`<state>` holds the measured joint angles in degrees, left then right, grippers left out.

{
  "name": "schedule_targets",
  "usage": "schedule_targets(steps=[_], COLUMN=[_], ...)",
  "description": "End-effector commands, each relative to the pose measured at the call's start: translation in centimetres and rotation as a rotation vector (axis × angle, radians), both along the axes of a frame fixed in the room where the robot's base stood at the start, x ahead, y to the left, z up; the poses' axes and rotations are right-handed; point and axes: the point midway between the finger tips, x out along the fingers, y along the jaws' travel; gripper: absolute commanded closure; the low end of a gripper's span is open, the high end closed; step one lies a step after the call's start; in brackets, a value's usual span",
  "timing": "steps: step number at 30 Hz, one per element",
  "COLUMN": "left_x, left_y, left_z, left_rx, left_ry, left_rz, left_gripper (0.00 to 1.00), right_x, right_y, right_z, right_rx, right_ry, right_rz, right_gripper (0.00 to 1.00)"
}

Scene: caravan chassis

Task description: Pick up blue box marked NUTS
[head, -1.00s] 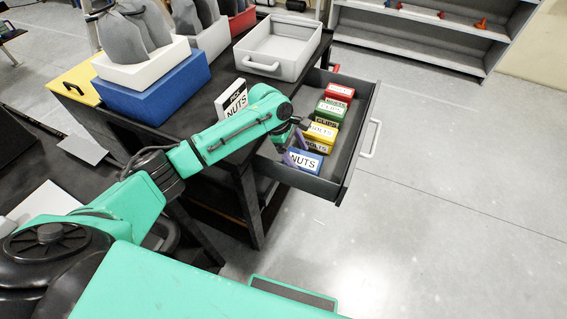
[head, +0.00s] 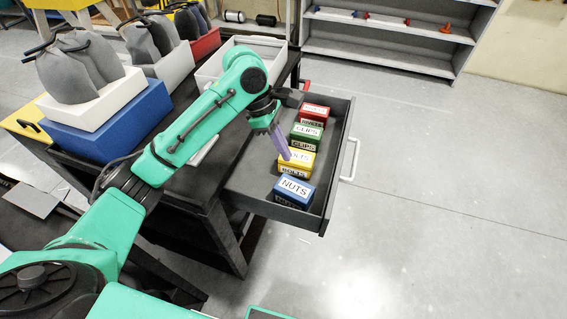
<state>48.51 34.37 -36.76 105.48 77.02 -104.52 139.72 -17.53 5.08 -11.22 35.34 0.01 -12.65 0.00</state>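The blue box marked NUTS (head: 294,191) sits upright at the near end of the open dark drawer (head: 249,190). My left gripper (head: 284,152) hangs over the drawer, beside and partly in front of the yellow box marked BOLTS (head: 299,162). It is behind the blue box in the picture and apart from it. Only one purple-grey finger shows clearly, so its opening is hard to judge. Nothing is seen held in it. My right gripper is out of view.
Green CLIPS (head: 307,134) and red (head: 314,113) boxes stand farther back in the drawer. A grey tray (head: 212,75) and a blue crate (head: 110,131) stand on the dark bench. The drawer handle (head: 350,160) sticks out right. Floor to the right is clear.

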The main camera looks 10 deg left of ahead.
Motion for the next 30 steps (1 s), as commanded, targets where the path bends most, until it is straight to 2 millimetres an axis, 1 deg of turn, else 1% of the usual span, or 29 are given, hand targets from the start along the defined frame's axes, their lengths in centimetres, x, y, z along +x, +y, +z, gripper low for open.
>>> schedule_targets(steps=[1,3,5,8,11,12,14,15,25,28,30], left_x=[0.0,0.0,0.0,0.1,0.1,0.1,0.1,0.1,0.1,0.2,0.2], left_y=[-0.1,-0.1,-0.1,-0.1,-0.1,-0.1,-0.1,-0.1,-0.1,0.4,1.1], left_z=[0.4,0.6,0.6,0.6,0.6,0.6,0.6,0.6,0.9,2.1,3.6], left_rx=[-0.001,-0.002,-0.003,-0.004,-0.004,-0.004,-0.004,-0.004,-0.005,-0.005,-0.005], left_ry=[-0.002,-0.003,-0.003,-0.003,-0.004,-0.004,-0.004,-0.004,-0.005,-0.005,-0.007], left_rz=[-0.001,-0.002,-0.002,-0.002,-0.002,-0.002,-0.002,-0.002,-0.001,-0.001,0.0], left_gripper=[1.0,1.0,1.0,1.0,0.64,0.49,0.26,0.2,0.2,0.2,0.2], right_x=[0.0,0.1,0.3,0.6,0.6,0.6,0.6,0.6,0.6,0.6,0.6], right_y=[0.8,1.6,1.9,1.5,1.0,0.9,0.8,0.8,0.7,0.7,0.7], right_z=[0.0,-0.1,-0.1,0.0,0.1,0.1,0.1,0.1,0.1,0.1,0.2], right_rx=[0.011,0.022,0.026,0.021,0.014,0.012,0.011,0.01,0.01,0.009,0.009], right_ry=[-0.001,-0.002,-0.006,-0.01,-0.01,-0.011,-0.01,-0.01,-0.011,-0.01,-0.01], right_rz=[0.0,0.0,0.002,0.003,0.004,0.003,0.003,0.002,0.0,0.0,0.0], right_gripper=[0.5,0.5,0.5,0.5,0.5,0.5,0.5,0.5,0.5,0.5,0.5])
